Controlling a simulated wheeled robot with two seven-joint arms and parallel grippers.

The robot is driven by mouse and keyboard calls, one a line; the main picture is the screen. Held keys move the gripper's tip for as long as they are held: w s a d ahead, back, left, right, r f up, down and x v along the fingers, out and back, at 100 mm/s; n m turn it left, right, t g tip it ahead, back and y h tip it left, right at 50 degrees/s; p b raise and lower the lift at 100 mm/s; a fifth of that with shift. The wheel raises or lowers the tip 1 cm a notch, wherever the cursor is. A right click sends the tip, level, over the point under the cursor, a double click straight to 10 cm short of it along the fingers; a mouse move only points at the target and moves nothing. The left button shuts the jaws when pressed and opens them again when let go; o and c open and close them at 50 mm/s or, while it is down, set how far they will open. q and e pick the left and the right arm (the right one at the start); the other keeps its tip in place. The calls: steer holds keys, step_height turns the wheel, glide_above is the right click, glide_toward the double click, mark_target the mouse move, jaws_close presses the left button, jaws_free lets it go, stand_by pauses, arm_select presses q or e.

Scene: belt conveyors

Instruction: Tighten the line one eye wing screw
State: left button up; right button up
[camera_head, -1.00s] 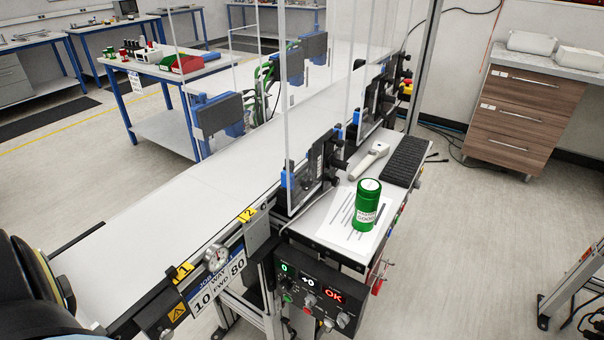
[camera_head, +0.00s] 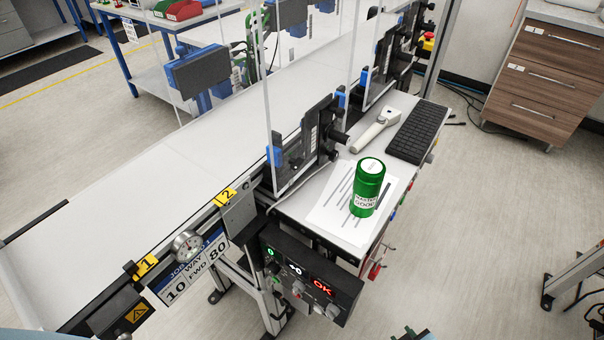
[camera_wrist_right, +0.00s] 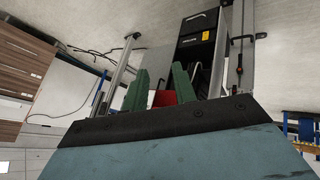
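Yellow tag 1 (camera_head: 147,264) and yellow tag 2 (camera_head: 226,196) sit along the near edge of the belt conveyor (camera_head: 150,190). A small dark fitting stands beside tag 1; I cannot make out a wing screw on it. My right gripper (camera_head: 414,332) shows only as green fingertips at the bottom edge of the head view, well right of tag 1 and below the side shelf. In the right wrist view, my right gripper (camera_wrist_right: 161,82) has its two green fingers apart. A red part (camera_wrist_right: 165,98) shows between them, apparently beyond. My left gripper is out of view.
A green canister (camera_head: 368,188) stands on paper there. Clear upright panels cross the belt.

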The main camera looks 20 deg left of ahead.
mark_target(295, 163)
steer(key=w+a+r+n+t+y, duration=0.2)
steer(key=a+r+n, duration=0.15)
steer(key=r, duration=0.55)
steer(key=w+a+r+n+t+y+b, duration=0.15)
steer(key=a+r, duration=0.25)
steer(key=r, duration=0.6)
steer(key=w+a+r+n+t+y, duration=0.1)
steer(key=w+a+r+n+t, duration=0.15)
steer(key=r, duration=0.65)
steer(key=s+a+r+n+g+y, duration=0.1)
steer(key=s+a+r+n+y, duration=0.1)
steer(key=a+r+n+y, duration=0.8)
steer(key=w+a+f+n+h, duration=0.2)
steer(key=w+a, duration=0.7)
steer(key=shift+h, duration=0.25)
jaws_close()
